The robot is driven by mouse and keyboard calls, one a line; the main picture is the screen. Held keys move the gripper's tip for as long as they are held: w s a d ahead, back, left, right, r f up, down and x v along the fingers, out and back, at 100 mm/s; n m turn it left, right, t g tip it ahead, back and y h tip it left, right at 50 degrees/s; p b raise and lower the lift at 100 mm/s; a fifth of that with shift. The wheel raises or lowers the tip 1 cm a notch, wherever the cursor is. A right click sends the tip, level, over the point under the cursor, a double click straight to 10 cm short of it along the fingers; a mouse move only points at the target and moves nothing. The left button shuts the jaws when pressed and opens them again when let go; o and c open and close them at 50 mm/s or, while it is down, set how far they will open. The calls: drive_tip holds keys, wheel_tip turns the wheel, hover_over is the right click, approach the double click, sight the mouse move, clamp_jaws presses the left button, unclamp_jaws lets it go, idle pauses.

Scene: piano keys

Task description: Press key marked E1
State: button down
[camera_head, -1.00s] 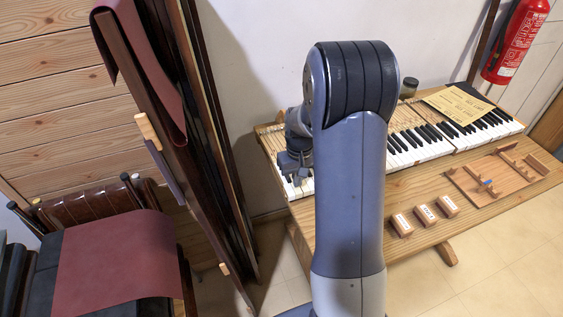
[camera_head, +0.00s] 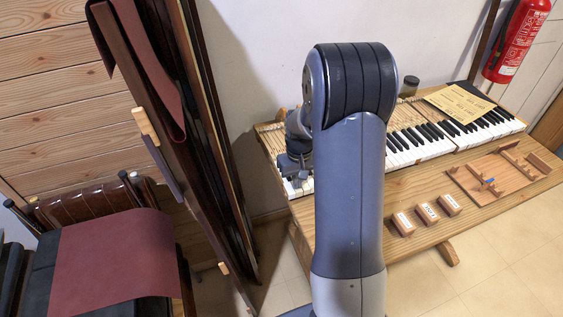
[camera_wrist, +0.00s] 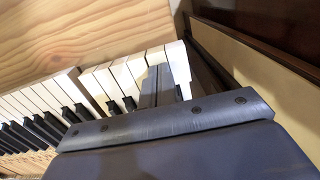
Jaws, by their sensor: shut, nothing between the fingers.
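The piano keyboard (camera_head: 437,142) lies on a wooden table, its middle hidden behind my arm. In the wrist view its white keys (camera_wrist: 128,78) and black keys (camera_wrist: 47,124) run from the lower left to the upper right. No E1 marking is readable in either view. My gripper (camera_wrist: 157,84) is shut and empty, with its fingers over the white keys near the keyboard's end. In the head view my gripper (camera_head: 294,180) is at the left end of the keyboard, partly hidden by my arm. I cannot tell whether the fingertips touch a key.
A paper sheet (camera_head: 458,103) lies over the keys at the right. Several small labelled wooden blocks (camera_head: 427,213) and a wooden tray (camera_head: 480,190) are on the table (camera_head: 416,190) in front. A dark jar (camera_head: 410,84) stands behind. Tall dark panels (camera_head: 215,130) stand left of the table.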

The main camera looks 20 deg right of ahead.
drive_tip(key=shift+f, duration=0.45)
drive_tip(key=shift+r, duration=0.1)
wheel_tip(320, 180, up, 9)
drive_tip(key=p, duration=0.6)
idle(0.5)
wheel_tip(320, 180, down, 8)
drive_tip(key=b, duration=0.6)
drive_tip(key=shift+f, duration=0.25)
